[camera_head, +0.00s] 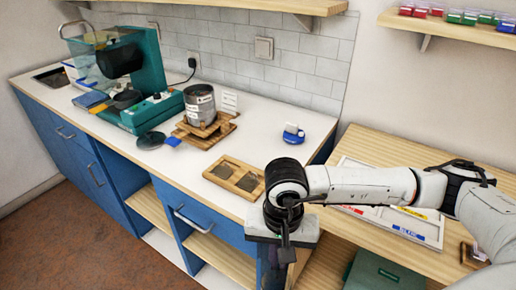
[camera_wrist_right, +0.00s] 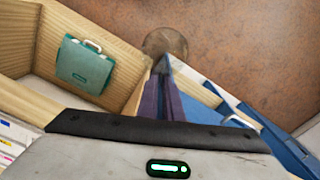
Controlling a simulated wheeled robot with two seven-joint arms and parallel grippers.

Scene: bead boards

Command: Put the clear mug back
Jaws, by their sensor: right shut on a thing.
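A round, see-through brownish shape (camera_wrist_right: 165,42), which looks like the clear mug, shows at the tips of my right gripper (camera_wrist_right: 164,75) in the right wrist view. The fingers are shut on it, over the brown floor. In the head view my right gripper (camera_head: 283,255) points down in front of the blue counter, below its top. I cannot make out the mug there. My left gripper is not in view.
The white counter (camera_head: 270,120) holds a teal machine (camera_head: 130,75), a grey canister (camera_head: 200,103) and a wooden tray (camera_head: 209,173). Open wooden shelves (camera_head: 215,252) lie below. A wooden table (camera_head: 370,147) stands right, with a green case (camera_wrist_right: 84,65) beneath.

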